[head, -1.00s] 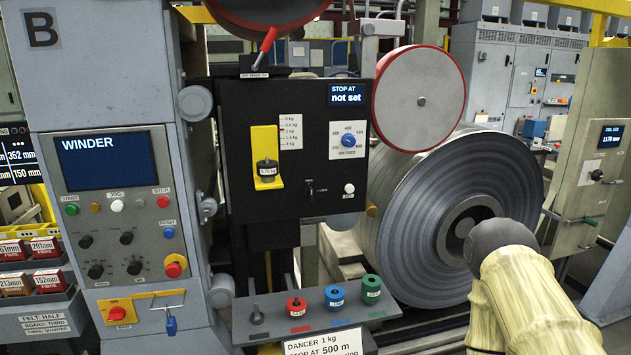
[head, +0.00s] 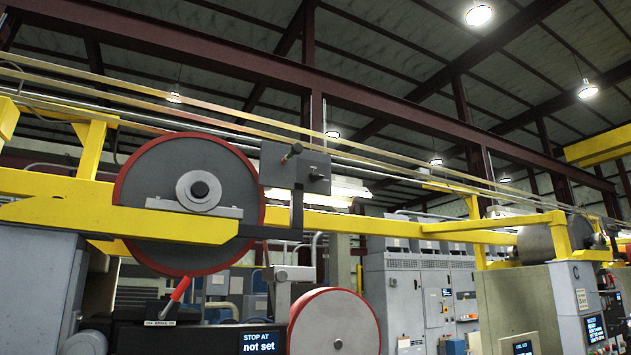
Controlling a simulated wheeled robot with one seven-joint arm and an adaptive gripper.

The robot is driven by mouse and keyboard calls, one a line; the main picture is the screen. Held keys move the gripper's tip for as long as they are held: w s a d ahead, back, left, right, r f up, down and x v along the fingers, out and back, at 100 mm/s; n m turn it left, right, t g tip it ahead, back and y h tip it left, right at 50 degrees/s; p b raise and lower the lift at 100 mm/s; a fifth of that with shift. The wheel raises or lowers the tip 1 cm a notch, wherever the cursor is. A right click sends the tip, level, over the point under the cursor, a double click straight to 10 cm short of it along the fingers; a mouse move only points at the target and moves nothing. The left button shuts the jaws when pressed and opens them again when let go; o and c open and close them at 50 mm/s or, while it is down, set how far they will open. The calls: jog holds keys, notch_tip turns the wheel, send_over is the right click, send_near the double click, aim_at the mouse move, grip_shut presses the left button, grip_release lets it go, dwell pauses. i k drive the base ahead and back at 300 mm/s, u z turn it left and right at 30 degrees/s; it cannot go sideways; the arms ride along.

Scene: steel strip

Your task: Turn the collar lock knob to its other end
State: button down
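No knob with a readable collar lock label shows now. A grey box (head: 283,168) on a post beside the large red-rimmed wheel (head: 150,228) carries a black-tipped lever (head: 291,151) and a small dark knob (head: 316,174). I cannot tell whether either is the collar lock knob. Below, only the top of the black winder panel (head: 140,338) shows, with a red-handled lever (head: 180,289) and a display reading "STOP AT not set" (head: 259,341). The lower panel controls are out of view. My gripper is not in view.
A smaller red-rimmed roller (head: 334,325) stands right of the display. A yellow beam (head: 120,217) crosses in front of the large wheel. Long strips (head: 300,140) run overhead to a grey roll (head: 545,240) at the right. Grey cabinets (head: 420,290) stand behind.

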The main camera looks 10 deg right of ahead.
aim_at(314, 176)
jog(key=z, duration=0.15)
jog(key=k, duration=0.4)
jog(key=u, duration=0.85)
jog(key=i, duration=0.6)
jog(key=z, duration=0.5)
jog(key=i, duration=0.75)
jog(key=z, duration=0.8)
